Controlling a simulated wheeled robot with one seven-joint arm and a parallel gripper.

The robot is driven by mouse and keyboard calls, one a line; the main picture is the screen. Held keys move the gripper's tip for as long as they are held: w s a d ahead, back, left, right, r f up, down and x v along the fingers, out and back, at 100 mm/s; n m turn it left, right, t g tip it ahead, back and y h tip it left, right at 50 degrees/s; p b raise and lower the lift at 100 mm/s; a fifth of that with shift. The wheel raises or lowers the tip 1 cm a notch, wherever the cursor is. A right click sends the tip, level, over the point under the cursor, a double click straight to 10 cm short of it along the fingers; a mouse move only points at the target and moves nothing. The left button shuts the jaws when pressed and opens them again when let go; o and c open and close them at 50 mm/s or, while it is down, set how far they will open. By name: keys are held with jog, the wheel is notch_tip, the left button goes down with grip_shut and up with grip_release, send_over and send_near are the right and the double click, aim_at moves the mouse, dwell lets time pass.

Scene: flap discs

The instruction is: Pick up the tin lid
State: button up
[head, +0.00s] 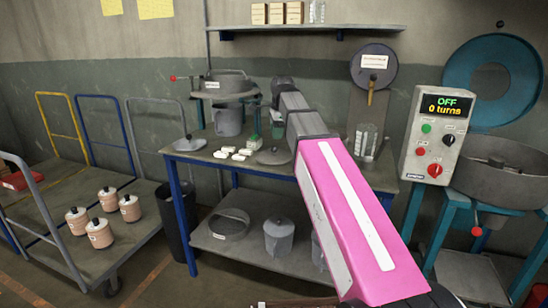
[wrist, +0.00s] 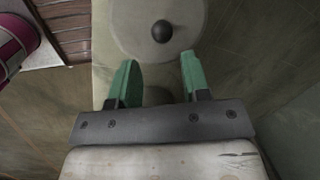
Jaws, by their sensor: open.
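A grey round lid (wrist: 130,25) with a dark ball knob (wrist: 162,31) lies at the top of the wrist view. My gripper (wrist: 160,58) is open, its two green fingers apart and nothing between them. The knob shows beyond the fingertips, roughly centred between them; I cannot tell the height gap. In the head view two lids lie on the workbench (head: 178,156): a pale one with a dark knob (head: 190,144) at its left end and a darker one (head: 273,156) near the middle. Which one the wrist view shows is uncertain. My arm hides part of the bench.
A grey pot (head: 229,120) stands behind, under a raised pan. A lidded tin (head: 279,237) and a sieve (head: 229,223) sit on the lower shelf. A control box (head: 437,137) stands at right, a cart with several tins at left.

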aim_at(274, 149)
jog(key=shift+w+a+f, duration=0.15)
jog(key=shift+w+f, duration=0.05)
jog(key=shift+f, duration=1.2)
jog(key=shift+w+a+f, duration=0.1)
jog(key=shift+w+f, duration=0.15)
jog(key=shift+f, duration=1.2)
jog(key=shift+w+a+f, duration=0.15)
jog(key=shift+w+f, duration=0.05)
jog(key=shift+f, duration=1.2)
jog(key=c, duration=0.7)
